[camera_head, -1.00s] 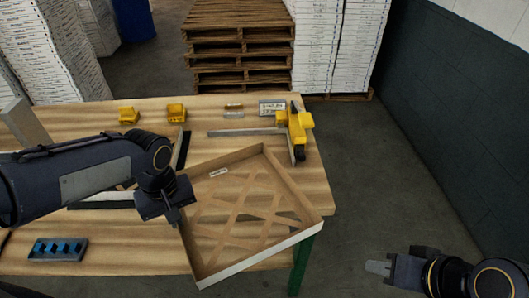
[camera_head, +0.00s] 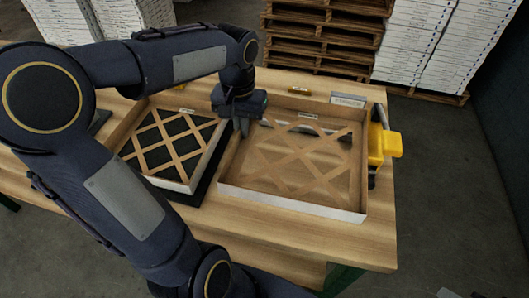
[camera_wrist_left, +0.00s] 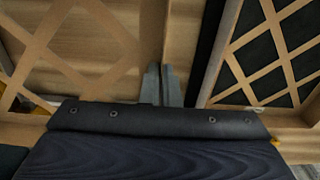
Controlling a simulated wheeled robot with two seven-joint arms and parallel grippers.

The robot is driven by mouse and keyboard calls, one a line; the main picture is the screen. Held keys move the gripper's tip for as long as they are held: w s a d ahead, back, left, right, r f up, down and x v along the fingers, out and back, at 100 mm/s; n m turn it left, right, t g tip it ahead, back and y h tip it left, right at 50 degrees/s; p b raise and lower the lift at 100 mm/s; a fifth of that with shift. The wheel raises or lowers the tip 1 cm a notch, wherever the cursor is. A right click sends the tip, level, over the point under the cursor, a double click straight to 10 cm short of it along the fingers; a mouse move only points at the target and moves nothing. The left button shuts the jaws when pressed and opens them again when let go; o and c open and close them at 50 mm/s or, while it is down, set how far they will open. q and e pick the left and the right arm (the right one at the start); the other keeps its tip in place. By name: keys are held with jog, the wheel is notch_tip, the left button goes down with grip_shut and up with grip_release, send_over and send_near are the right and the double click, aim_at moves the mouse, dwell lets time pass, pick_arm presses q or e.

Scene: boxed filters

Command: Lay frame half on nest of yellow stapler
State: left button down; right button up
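The frame half (camera_head: 290,200), an open cardboard tray with a lattice floor, is at the right of the table, left of the yellow stapler (camera_head: 390,146). It looks about level, with its right wall close to the stapler; whether it lies fully down I cannot tell. The nest under it is mostly hidden. My left gripper (camera_head: 243,125) is at the frame's left wall. In the left wrist view its fingers (camera_wrist_left: 163,85) are close together on that wall and look shut on it. My right gripper is out of the head view.
A second lattice frame with a black filter (camera_head: 191,133) is just left, on a black base, with a narrow gap between. A small label sign (camera_head: 348,100) stands behind the frame half. Pallets (camera_head: 325,32) stand beyond the table. The front right tabletop is clear.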

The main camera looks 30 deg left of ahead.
aim_at(245, 191)
pick_arm(q)
notch_tip(245, 191, down, 9)
jog(key=shift+r, duration=0.15)
dwell(0.4)
jog(key=shift+f+b, duration=0.25)
jog(key=shift+b, duration=0.05)
jog(key=c, duration=1.7)
grip_release()
jog(key=shift+r, duration=0.1)
notch_tip(245, 191, up, 12)
jog(key=shift+s+r+p, duration=0.1)
jog(key=shift+p, duration=0.5)
jog(key=s+d+t, duration=0.1)
jog(key=s, duration=0.1)
jog(key=s+d+t+h, duration=0.1)
jog(key=s+d, duration=0.1)
jog(key=s, duration=0.1)
jog(key=s+d+m, duration=0.1)
jog(key=s+d, duration=0.1)
jog(key=shift+s+f+t+h, duration=0.25)
jog(key=shift+s+t+h, duration=0.1)
jog(key=shift+t+h, duration=0.05)
jog(key=s+d+f+t, duration=0.1)
jog(key=s+d+f+t+h, duration=0.1)
jog(key=s+d, duration=0.1)
jog(key=s+d+f+h, duration=0.1)
jog(key=s+d, duration=0.1)
jog(key=shift+s+d+f+m+t, duration=0.15)
jog(key=shift+s+m+t, duration=0.05)
jog(key=shift+m+t, duration=0.2)
